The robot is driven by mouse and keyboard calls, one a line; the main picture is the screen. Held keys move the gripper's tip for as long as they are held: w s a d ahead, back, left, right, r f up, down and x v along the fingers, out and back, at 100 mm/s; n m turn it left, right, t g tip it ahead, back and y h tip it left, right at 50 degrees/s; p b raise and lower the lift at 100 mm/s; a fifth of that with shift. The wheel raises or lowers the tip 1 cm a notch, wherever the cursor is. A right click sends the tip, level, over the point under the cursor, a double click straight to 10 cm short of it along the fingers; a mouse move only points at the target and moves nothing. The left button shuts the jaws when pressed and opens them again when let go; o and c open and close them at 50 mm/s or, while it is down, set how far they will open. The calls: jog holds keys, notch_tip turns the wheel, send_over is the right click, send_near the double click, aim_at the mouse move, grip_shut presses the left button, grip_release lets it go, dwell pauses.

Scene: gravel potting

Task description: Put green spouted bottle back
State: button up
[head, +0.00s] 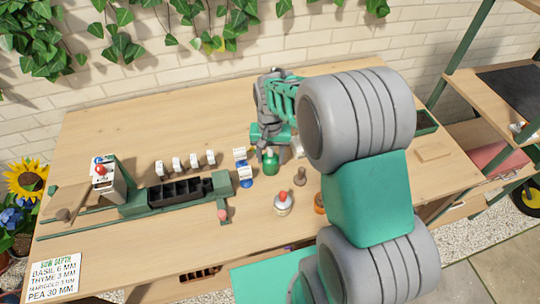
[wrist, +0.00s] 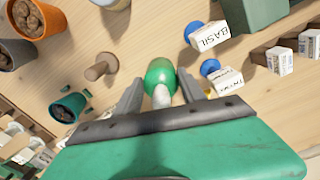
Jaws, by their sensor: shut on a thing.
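The green spouted bottle (head: 271,161) is at the middle of the wooden table in the head view. The wrist view shows the bottle (wrist: 160,72) from above, with its pale spout pointing toward my palm. My gripper (head: 270,143) is shut on it, one grey finger on each side; the fingers also show in the wrist view (wrist: 160,92). The bottle looks upright. I cannot tell whether its base touches the table.
Beside the bottle stand two blue-and-white labelled containers (head: 240,155). In front are a white bottle (head: 283,204), a brown wooden peg (head: 300,176) and a partly hidden orange pot (head: 319,203). A black seed tray (head: 180,191) lies left. The back-left table (head: 170,120) is clear.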

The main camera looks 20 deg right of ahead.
jog(key=shift+f, duration=0.2)
jog(key=o, duration=1.2)
jog(key=shift+o, duration=0.2)
jog(key=shift+r, duration=0.1)
notch_tip(320, 180, up, 13)
jog(key=b, duration=0.1)
jog(key=s+r+n+t, duration=0.1)
jog(key=s+n+t, duration=0.2)
jog(key=s, duration=1)
jog(key=shift+n+t, duration=0.3)
jog(key=shift+n, duration=0.2)
jog(key=shift+s+a+r, duration=0.1)
